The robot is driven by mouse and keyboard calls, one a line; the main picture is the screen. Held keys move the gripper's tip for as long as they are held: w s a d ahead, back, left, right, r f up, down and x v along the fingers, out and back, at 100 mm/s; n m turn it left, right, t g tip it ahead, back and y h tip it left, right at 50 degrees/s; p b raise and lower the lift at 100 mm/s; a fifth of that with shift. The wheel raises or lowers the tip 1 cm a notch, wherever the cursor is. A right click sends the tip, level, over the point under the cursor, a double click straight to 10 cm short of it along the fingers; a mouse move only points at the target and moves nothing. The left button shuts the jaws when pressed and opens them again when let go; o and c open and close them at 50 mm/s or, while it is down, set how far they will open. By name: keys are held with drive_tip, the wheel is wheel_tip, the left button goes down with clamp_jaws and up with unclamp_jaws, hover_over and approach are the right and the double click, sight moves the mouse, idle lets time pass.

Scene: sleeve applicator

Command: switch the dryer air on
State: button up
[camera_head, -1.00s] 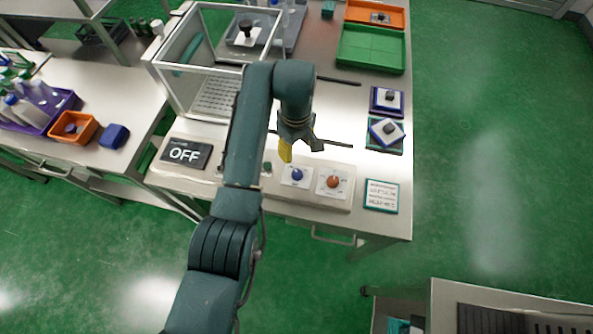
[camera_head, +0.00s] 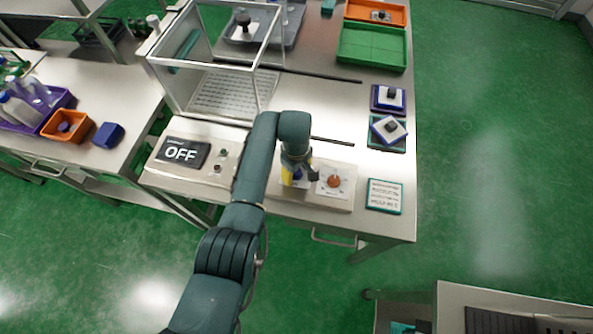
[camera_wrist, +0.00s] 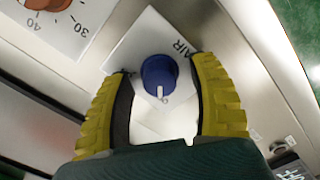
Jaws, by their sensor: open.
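The blue air knob (camera_wrist: 159,75) sits on a white plate (camera_wrist: 128,50) marked "AIR" in the wrist view. A white pointer line shows on the knob and points towards the bottom of that picture. My gripper (camera_wrist: 165,85) is open, with one yellow finger on each side of the knob and visible gaps between. In the head view my gripper (camera_head: 299,178) is low over the control panel (camera_head: 270,192) and hides most of the blue knob. The display (camera_head: 183,151) at the panel's left reads "OFF".
An orange-brown dial (camera_head: 334,181) with numbers lies just right of my gripper. A clear-walled chamber (camera_head: 215,65) stands behind the panel. A teal-framed label card (camera_head: 384,195) and blue-and-white blocks (camera_head: 388,129) lie to the right. Small buttons (camera_head: 218,167) sit beside the display.

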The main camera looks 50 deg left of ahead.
clamp_jaws()
drive_tip(key=shift+m, duration=0.3)
drive_tip(key=m+p, duration=0.1)
drive_tip(key=m, duration=0.7)
drive_tip(key=shift+m+p, duration=0.3)
drive_tip(key=shift+m, duration=0.1)
drive_tip(key=m, duration=0.4)
drive_tip(key=shift+f, duration=0.1)
drive_tip(key=shift+m, duration=2.2)
drive_tip(key=shift+d, duration=0.1)
